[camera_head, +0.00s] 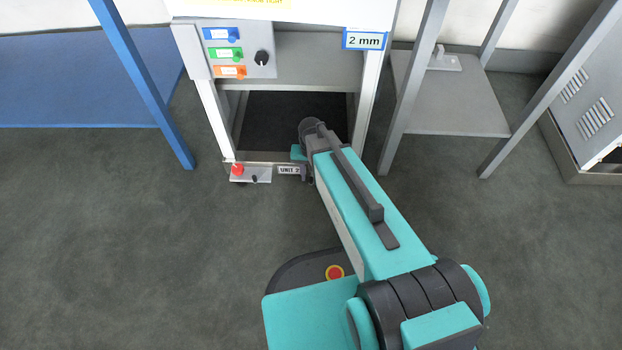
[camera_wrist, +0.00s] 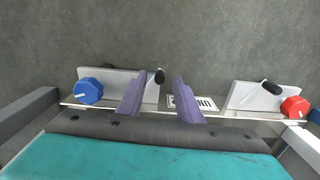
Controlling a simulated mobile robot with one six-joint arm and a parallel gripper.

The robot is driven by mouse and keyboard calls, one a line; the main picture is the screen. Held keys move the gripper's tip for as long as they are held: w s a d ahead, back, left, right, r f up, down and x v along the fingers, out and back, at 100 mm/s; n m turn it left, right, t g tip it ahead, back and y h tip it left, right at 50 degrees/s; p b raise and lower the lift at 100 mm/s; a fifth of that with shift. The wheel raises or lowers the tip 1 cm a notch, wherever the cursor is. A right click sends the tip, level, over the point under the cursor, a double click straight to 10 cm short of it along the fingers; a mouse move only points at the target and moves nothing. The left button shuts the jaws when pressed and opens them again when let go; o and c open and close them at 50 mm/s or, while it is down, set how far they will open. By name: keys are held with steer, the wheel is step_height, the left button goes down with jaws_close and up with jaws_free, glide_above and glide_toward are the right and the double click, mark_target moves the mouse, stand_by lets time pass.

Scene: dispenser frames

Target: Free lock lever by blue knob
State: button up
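In the wrist view the blue knob (camera_wrist: 88,91) sits on a light metal plate at the left. A black-tipped lever (camera_wrist: 160,76) stands at this plate's right end. My gripper (camera_wrist: 161,79) is open, with two purple fingers apart. The lever's black tip appears between the fingertips; I cannot tell its depth or whether they touch. Nothing is held. In the head view my arm hides the blue knob and its lever, and most of the gripper.
A red knob (camera_wrist: 294,107) with a second black lever (camera_wrist: 272,87) is at the right of the wrist view; the red knob also shows in the head view (camera_head: 237,169). Frame legs flank the unit. Open floor lies in front.

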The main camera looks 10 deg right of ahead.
steer(key=shift+f, duration=0.6)
steer(key=shift+c, duration=0.5)
jaws_close()
steer(key=shift+s+d+r+n+p, duration=0.1)
steer(key=shift+r+n+p, duration=0.05)
steer(key=shift+n+p, duration=0.2)
steer(key=shift+s+d+n+p, duration=0.2)
steer(key=shift+d+n+p, duration=0.65)
steer(key=shift+n+p, duration=0.9)
steer(key=shift+s+d+n+p, duration=0.2)
steer(key=shift+d+n+p, duration=0.65)
steer(key=shift+n+p, duration=0.9)
steer(key=shift+s+d+n+p, duration=0.2)
steer(key=shift+d+n+p, duration=0.9)
steer(key=shift+n, duration=1.05)
steer(key=shift+a, duration=0.2)
